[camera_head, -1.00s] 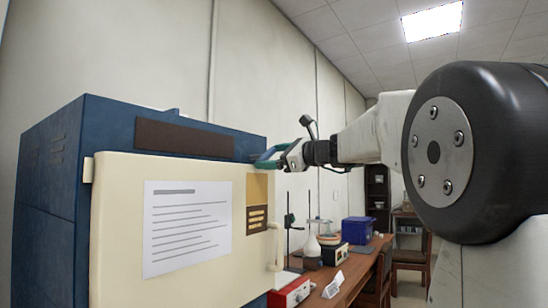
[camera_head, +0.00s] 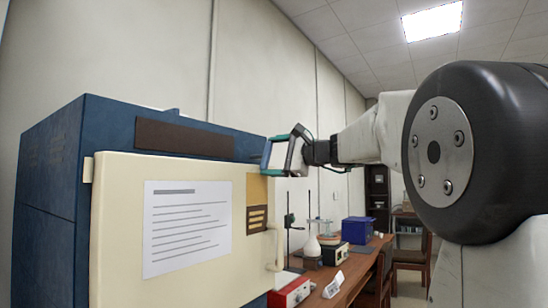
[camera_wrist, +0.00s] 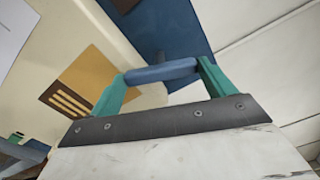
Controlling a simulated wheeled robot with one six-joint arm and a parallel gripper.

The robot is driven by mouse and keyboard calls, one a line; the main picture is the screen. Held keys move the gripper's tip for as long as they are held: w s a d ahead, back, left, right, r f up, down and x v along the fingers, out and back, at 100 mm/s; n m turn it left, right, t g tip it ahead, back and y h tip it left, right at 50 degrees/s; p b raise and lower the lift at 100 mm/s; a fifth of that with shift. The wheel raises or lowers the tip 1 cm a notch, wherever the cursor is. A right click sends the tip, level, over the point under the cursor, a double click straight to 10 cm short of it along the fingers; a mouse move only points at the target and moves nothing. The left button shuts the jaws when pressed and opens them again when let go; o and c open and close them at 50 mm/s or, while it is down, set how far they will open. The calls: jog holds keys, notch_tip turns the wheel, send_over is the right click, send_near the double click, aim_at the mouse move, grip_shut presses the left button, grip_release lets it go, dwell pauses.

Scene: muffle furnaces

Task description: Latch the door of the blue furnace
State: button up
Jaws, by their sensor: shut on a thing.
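The blue furnace (camera_head: 60,190) stands at the left in the head view, with its cream door (camera_head: 120,220) across the front. I cannot tell whether the door sits fully flush. My gripper (camera_head: 268,154) is at the door's upper right corner. In the wrist view, its green fingers (camera_wrist: 162,78) are shut on a blue bar-shaped latch handle (camera_wrist: 160,71), which lies across between the fingertips. A cream pull handle (camera_head: 276,250) is on the door's right edge, below my gripper.
A paper sheet (camera_head: 187,226) and a brown-and-tan panel (camera_head: 257,203) are on the door. A wooden bench (camera_head: 345,284) behind at right carries a red-and-white device (camera_head: 290,291), a flask (camera_head: 312,246) and a blue box (camera_head: 357,230). A wall runs behind the furnace.

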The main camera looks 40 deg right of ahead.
jog(key=shift+n, duration=2)
jog(key=o, duration=0.9)
jog(key=shift+s, duration=0.1)
jog(key=v, duration=0.7)
jog(key=shift+s+d, duration=0.15)
jog(key=shift+s, duration=0.15)
